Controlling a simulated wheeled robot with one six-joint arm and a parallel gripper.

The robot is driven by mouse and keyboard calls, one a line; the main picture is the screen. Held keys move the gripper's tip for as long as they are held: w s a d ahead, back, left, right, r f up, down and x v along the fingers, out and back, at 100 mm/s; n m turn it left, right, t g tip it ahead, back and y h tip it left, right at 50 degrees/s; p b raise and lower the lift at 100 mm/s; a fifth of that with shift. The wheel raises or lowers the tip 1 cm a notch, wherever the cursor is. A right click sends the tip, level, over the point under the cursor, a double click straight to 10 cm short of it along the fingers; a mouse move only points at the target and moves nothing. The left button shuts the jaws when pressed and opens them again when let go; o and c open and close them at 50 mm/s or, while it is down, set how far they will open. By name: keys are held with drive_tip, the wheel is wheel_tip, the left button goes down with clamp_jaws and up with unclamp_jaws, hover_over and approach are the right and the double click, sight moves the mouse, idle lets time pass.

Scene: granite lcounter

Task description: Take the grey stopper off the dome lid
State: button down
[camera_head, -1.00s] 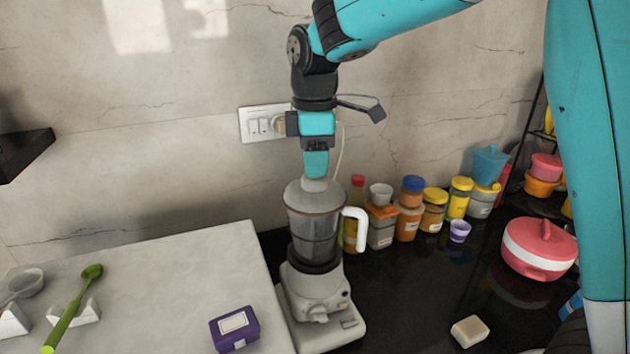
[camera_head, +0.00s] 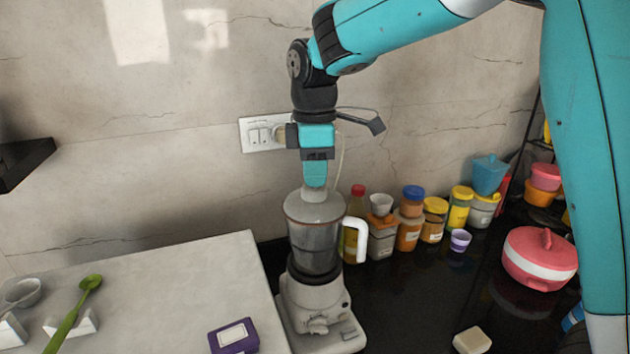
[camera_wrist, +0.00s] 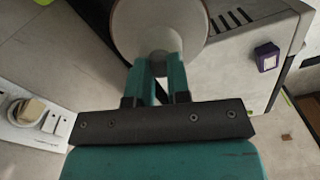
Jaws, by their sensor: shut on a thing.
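The blender (camera_head: 316,292) stands upright on the counter, with a clear jug (camera_head: 315,250) and a white handle on its right. The dome lid (camera_head: 300,211) sits on top of the jug. It also shows in the wrist view (camera_wrist: 128,28), beyond the fingers. My gripper (camera_head: 315,186) points straight down above the lid. It is shut on the grey stopper (camera_head: 315,196) at the lid's centre. In the wrist view, both teal fingers close on the stopper (camera_wrist: 159,62). I cannot tell whether the stopper is still seated in the lid.
Several spice jars (camera_head: 410,228) stand behind and right of the blender. A red and white pot (camera_head: 540,260) is further right. A purple box (camera_head: 233,337) lies on the pale slab at the left. A wall socket (camera_head: 262,134) is behind my arm.

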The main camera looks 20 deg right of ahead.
drive_tip(key=shift+r+p, duration=0.75)
drive_tip(key=shift+p, duration=0.05)
drive_tip(key=shift+r+p, duration=1.6)
drive_tip(key=shift+r, duration=0.05)
